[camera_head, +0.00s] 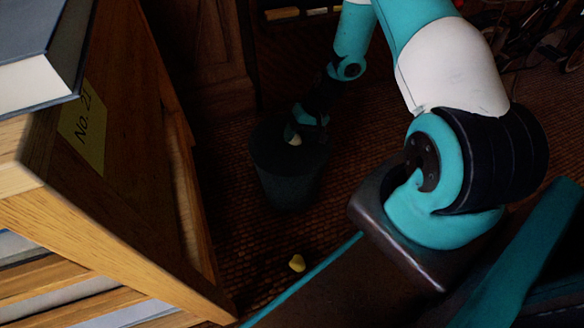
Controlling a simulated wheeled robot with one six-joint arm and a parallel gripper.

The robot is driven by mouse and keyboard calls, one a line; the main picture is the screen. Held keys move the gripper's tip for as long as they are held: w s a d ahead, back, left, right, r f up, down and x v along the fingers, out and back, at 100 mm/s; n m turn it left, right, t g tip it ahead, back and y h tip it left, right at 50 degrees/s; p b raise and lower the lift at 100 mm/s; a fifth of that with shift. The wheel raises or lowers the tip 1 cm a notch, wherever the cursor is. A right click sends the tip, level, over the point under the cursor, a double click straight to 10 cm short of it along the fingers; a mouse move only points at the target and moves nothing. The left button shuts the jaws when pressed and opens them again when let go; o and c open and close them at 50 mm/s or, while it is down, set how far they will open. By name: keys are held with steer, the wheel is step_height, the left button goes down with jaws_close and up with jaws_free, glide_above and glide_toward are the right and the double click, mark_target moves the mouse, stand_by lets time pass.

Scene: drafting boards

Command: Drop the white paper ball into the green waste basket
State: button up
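The waste basket (289,187) stands upright on the floor, left of centre. It looks very dark, and its green hardly shows in this light. My gripper (303,134) points down over the basket's open top. A small pale ball (295,141), which looks like the white paper ball, shows at my gripper's fingertips, above or just within the basket's mouth. The view is too dark and small to tell whether the fingers grip it. The inside of the basket is mostly hidden in shadow.
A yellowish crumpled ball (297,263) lies on the brown woven floor, nearer than the basket. A wooden cabinet (130,190) labelled "No. 21" fills the left side, with a dark book (40,45) on top. Dim furniture stands at the back.

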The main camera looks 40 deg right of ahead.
steer(key=shift+o, duration=1.2)
steer(key=p+v, duration=0.7)
steer(key=v, duration=1)
steer(key=shift+r, duration=0.2)
steer(key=shift+d, duration=0.1)
